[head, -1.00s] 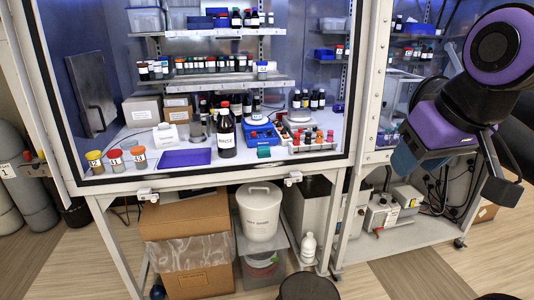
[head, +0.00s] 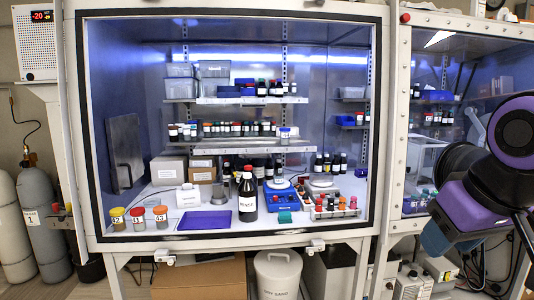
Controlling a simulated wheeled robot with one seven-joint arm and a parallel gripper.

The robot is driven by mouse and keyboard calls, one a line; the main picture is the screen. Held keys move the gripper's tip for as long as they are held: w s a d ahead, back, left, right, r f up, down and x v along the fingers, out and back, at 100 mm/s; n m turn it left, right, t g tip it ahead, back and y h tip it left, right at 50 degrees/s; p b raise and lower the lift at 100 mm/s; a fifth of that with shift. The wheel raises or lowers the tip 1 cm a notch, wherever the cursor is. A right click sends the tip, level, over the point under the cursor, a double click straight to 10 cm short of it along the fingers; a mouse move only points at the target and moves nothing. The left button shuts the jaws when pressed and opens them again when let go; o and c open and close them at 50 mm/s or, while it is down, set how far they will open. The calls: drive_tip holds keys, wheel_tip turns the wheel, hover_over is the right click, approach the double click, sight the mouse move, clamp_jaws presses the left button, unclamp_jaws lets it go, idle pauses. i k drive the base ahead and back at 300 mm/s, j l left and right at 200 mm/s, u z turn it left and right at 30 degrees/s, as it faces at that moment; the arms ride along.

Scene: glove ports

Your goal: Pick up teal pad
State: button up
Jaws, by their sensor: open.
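A dark labelled bottle (head: 247,196) stands left of the pad, a blue device (head: 281,196) behind it and a vial rack (head: 335,212) to its right. A flat purple tray (head: 204,220) lies further left. The cabinet frame (head: 385,130) separates my arm from the pad.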

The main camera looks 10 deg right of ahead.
sight(285, 218)
drive_tip(key=i+j, duration=0.1)
drive_tip(key=j, duration=0.2)
drive_tip(key=i+j, duration=0.1)
drive_tip(key=j, duration=0.25)
drive_tip(key=i+j, duration=0.1)
drive_tip(key=j, duration=0.2)
drive_tip(key=i+j, duration=0.15)
drive_tip(key=j, duration=0.15)
drive_tip(key=i+j+z, duration=0.2)
drive_tip(key=i+j, duration=0.15)
drive_tip(key=j, duration=0.3)
drive_tip(key=i+j, duration=0.15)
drive_tip(key=j, duration=0.15)
drive_tip(key=i+j, duration=0.1)
drive_tip(key=i, duration=0.25)
drive_tip(key=i+j+z, duration=0.1)
drive_tip(key=i, duration=0.25)
